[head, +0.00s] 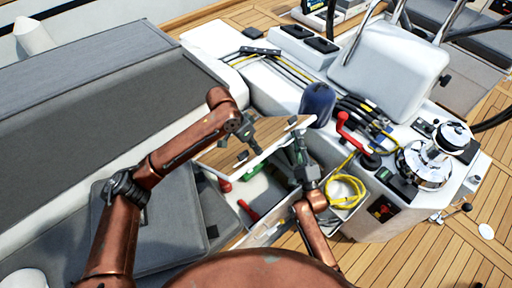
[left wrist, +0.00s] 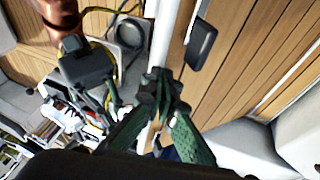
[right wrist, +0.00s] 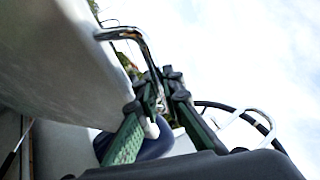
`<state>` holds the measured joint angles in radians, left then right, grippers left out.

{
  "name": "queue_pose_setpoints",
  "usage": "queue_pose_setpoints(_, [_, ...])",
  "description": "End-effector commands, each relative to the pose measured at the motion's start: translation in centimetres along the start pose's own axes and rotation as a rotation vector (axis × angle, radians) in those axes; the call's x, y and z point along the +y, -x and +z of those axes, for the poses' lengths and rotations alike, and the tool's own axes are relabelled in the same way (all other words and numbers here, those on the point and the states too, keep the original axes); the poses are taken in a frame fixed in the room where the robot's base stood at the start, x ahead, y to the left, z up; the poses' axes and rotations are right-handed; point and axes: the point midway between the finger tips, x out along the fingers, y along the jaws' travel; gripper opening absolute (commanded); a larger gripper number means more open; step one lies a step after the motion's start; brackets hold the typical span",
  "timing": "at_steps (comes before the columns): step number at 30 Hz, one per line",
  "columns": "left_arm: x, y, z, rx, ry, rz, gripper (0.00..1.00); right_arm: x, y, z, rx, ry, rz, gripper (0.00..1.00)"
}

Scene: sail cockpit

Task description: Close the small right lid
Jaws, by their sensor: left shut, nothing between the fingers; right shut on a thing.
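The small lid (head: 215,158) has a wooden top, a white edge and dark fittings. It stands tilted open over a white locker (head: 262,190). In the left wrist view, its wood shows with a black fitting (left wrist: 201,45). My left gripper (head: 245,132) is shut and empty in front of the lid's wood; its fingertips (left wrist: 160,82) are close to the white edge. The right wrist view shows these fingers (right wrist: 163,80) beside a white panel; the contact is partly hidden.
The locker holds red and green items. A yellow rope (head: 347,190) lies in a bin to the right. A blue rounded object (head: 317,104), a red handle (head: 352,133) and a chrome winch (head: 428,165) stand nearby. Grey cushions (head: 110,110) fill the left.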

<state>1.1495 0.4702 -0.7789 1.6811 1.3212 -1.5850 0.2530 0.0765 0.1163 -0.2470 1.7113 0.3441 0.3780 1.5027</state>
Motion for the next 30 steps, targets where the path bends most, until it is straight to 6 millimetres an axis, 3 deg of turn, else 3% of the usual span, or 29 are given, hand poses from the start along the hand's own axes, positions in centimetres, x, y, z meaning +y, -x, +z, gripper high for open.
queue_pose_setpoints(9, [1.7, -2.7, 0.8, -0.005, -0.002, 0.008, 0.0, 0.1, -0.1, 0.4, -0.005, -0.003, 0.002, 0.0])
queue_pose_setpoints(16, [1.9, -3.0, 1.0, -0.009, 0.0, 0.012, 0.0, -0.4, -0.4, 0.6, -0.009, -0.002, -0.01, 0.0])
queue_pose_setpoints(18, [1.8, -3.0, 0.9, -0.009, 0.001, 0.012, 0.0, -0.5, -0.4, 0.5, -0.008, -0.001, -0.012, 0.08])
queue_pose_setpoints(25, [1.6, -2.9, 1.0, -0.01, 0.001, 0.006, 0.0, -0.5, -0.3, 0.2, -0.004, 0.001, -0.012, 0.24])
queue_pose_setpoints(30, [1.5, -2.7, 0.9, -0.008, 0.002, 0.003, 0.0, -0.3, -0.2, 0.1, -0.002, 0.001, -0.007, 0.26])
